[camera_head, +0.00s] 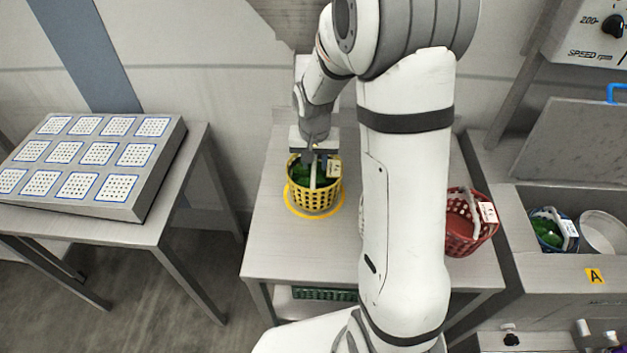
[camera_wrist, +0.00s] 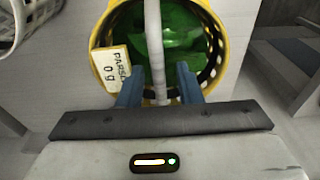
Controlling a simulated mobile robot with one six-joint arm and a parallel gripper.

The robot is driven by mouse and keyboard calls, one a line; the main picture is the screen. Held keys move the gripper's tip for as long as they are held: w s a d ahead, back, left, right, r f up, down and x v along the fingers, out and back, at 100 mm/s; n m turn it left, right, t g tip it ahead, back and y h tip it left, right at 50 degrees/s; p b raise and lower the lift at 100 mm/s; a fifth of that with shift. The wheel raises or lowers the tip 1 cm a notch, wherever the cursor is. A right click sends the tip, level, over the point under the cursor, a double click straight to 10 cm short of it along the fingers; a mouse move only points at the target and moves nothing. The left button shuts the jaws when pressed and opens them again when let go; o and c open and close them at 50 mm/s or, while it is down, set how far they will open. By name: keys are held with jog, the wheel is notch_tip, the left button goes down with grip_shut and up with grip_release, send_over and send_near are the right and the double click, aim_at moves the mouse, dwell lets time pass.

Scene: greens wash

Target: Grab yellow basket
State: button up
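The yellow basket (camera_head: 315,200) stands on the yellow ring marked on the metal table, with green contents in it and a pale handle arching over it. My gripper (camera_head: 316,153) is above the basket, pointing down at the handle. In the wrist view, the handle (camera_wrist: 153,45) runs between the two blue-grey fingers of my gripper (camera_wrist: 158,82), which are open with a gap on each side. A white tag reading "PARSLEY 0 g" (camera_wrist: 110,70) hangs at the basket's rim.
A red basket (camera_head: 467,232) stands on the same table (camera_head: 275,245), right of my arm. A sink unit at right holds a blue basket (camera_head: 545,232) and a round container (camera_head: 602,231). A panel with square pads (camera_head: 90,160) lies on the left table.

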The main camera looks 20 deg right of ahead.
jog(key=shift+c, duration=0.5)
grip_shut()
dwell(0.8)
